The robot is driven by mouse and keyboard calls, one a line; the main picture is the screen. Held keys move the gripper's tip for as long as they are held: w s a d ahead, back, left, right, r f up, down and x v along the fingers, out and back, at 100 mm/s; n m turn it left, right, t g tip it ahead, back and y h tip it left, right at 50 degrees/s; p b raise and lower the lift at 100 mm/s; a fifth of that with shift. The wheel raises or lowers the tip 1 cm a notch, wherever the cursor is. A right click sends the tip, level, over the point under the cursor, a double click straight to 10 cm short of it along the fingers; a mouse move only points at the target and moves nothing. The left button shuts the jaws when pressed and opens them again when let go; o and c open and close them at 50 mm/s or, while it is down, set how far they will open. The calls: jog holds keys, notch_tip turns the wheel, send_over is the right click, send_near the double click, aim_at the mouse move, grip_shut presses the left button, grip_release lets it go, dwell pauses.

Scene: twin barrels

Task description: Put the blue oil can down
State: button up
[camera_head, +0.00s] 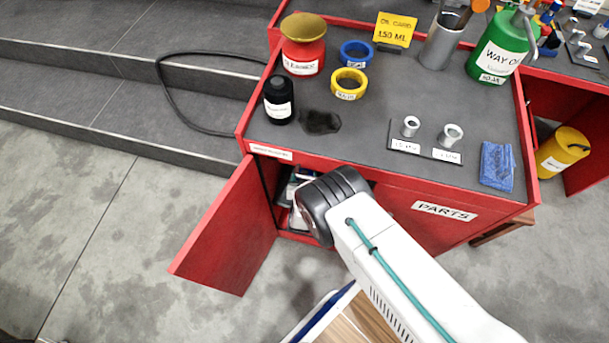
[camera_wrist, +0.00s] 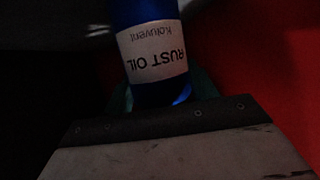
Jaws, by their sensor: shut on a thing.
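The blue oil can (camera_wrist: 178,88) fills the upper middle of the wrist view. Its white label reads "RUST OIL" upside down. My gripper (camera_wrist: 160,100) is shut on it; the contact itself is mostly hidden and dark. In the head view my arm reaches to the open front of the red cabinet (camera_head: 460,234), below its top. The blue can and my fingertips are hidden there behind my wrist.
The cabinet's red door (camera_head: 228,232) stands open to the left. Pale items (camera_head: 292,190) show dimly inside. On the cabinet top stand a black bottle (camera_head: 279,100), a red pot (camera_head: 303,50), tape rolls (camera_head: 349,84) and a green can (camera_head: 498,47).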

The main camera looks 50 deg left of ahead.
jog(key=shift+f, duration=0.1)
jog(key=o, duration=1.4)
